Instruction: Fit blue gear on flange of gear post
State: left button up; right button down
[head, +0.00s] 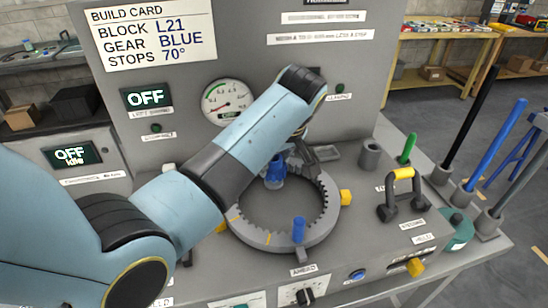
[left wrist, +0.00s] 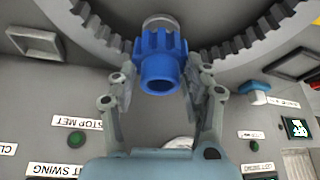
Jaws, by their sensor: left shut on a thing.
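The blue gear (left wrist: 162,45) is a toothed cylinder with a round bore. It sits between the fingers of my left gripper (left wrist: 161,66), which is shut on it. In the head view the blue gear (head: 275,173) shows inside the far part of the toothed grey ring (head: 262,240), and my left arm partly covers it. A light grey round piece (left wrist: 158,20), perhaps the flange of the gear post, shows just beyond the gear in the left wrist view. I cannot tell whether the gear touches or surrounds it. My right gripper is not in view.
The ring carries a blue peg (head: 299,230), with yellow blocks (head: 346,197) around it. A yellow-topped handle (head: 403,190), a green peg (head: 408,148) and tall rods (head: 500,125) stand at the right. The build card (head: 150,38) reads gear blue.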

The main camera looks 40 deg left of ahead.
pick_arm(q)
jog(key=shift+f+b, duration=0.55)
jog(key=shift+f, duration=0.5)
jog(key=shift+f, duration=0.15)
jog(key=o, duration=1.5)
jog(key=shift+v, duration=3.75)
